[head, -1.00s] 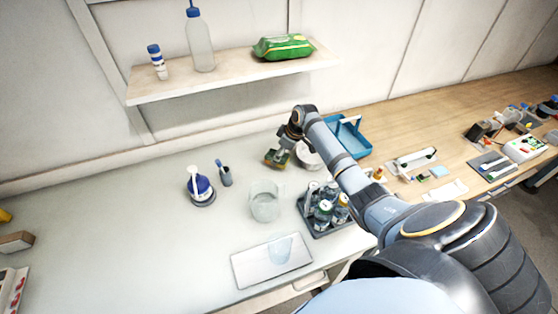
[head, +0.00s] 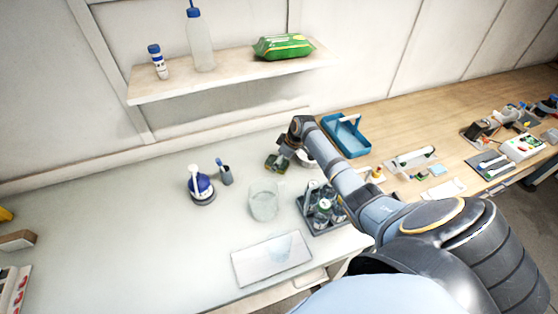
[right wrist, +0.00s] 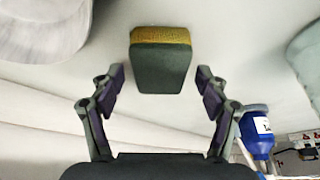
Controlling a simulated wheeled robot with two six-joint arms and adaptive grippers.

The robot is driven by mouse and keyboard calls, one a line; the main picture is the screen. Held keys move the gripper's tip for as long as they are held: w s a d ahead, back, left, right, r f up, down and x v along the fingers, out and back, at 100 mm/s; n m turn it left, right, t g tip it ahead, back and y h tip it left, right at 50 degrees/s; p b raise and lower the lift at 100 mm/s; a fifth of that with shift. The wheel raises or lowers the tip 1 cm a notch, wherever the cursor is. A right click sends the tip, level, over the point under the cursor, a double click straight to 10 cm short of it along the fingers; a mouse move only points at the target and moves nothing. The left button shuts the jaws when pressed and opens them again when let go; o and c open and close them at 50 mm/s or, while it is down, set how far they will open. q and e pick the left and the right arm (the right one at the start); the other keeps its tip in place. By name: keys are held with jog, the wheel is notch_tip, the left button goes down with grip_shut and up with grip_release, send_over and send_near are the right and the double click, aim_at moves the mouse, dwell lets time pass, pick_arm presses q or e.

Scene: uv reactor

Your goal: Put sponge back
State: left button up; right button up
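The sponge (head: 274,164), green with a yellow layer, is on the pale worktop at the front of my right gripper (head: 284,155). In the right wrist view the sponge (right wrist: 161,62) lies ahead of and between the spread fingers of my right gripper (right wrist: 160,88). Gaps show on both sides of it, so the gripper is open and not clamped on it. In the head view my right wrist partly hides the gripper. My left gripper is not in view.
A white round dish (head: 305,159) sits beside the gripper, partly hidden by my arm. The left worktop is mostly clear.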

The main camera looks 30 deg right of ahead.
jog(key=b+v, duration=0.1)
jog(key=v, duration=1.1)
jog(key=shift+b, duration=0.35)
jog(key=shift+d+r, duration=0.1)
